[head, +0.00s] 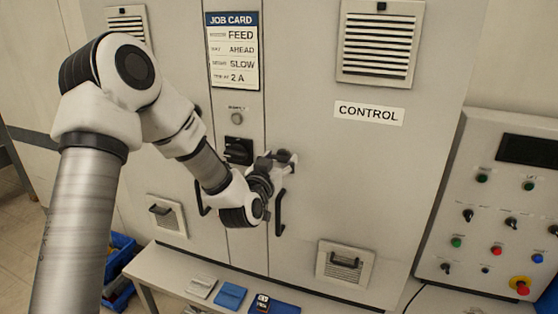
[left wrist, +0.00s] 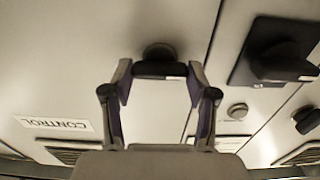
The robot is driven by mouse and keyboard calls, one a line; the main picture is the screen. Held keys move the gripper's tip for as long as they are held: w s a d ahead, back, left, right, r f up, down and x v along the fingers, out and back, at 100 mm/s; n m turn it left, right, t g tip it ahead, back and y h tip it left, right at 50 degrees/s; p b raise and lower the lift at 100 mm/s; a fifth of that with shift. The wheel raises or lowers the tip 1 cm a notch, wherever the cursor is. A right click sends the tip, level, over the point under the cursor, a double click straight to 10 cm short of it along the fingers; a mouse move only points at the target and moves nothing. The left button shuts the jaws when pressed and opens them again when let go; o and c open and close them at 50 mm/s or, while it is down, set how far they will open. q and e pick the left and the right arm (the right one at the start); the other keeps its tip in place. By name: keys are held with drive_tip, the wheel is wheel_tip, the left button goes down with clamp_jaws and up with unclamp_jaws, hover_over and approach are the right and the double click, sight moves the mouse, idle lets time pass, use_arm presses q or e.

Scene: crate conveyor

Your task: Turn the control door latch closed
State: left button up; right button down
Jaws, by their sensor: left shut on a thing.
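The control door (head: 345,170) is a large light grey panel with a CONTROL label (head: 369,112), and it looks flush with the cabinet front. My left gripper (head: 281,160) is at this door's left edge, just above a black door handle (head: 280,212). In the left wrist view, the black control door latch (left wrist: 160,69) lies between the fingertips of my left gripper (left wrist: 159,78). The fingers are shut on it, one at each end, and its bar runs across the picture. In the head view the gripper hides most of the latch. My right gripper is out of view.
A black rotary switch (head: 238,151) sits left of the gripper, beneath a job card (head: 232,52). A bench (head: 180,271) with small items runs below the doors. A control panel (head: 500,200) with buttons stands at the right.

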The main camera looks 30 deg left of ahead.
use_arm(q)
drive_tip(key=shift+m, duration=0.3)
drive_tip(key=m+b, duration=0.1)
drive_tip(key=m, duration=0.2)
drive_tip(key=shift+m, duration=0.3)
drive_tip(key=m, duration=0.4)
drive_tip(key=shift+d+b, duration=0.1)
drive_tip(key=shift+b, duration=0.2)
drive_tip(key=m, duration=0.5)
drive_tip(key=shift+f, duration=0.1)
drive_tip(key=m, duration=0.4)
drive_tip(key=shift+m, duration=0.4)
drive_tip(key=o, duration=1.2)
drive_tip(key=shift+c, duration=0.2)
drive_tip(key=shift+w+f, duration=0.1)
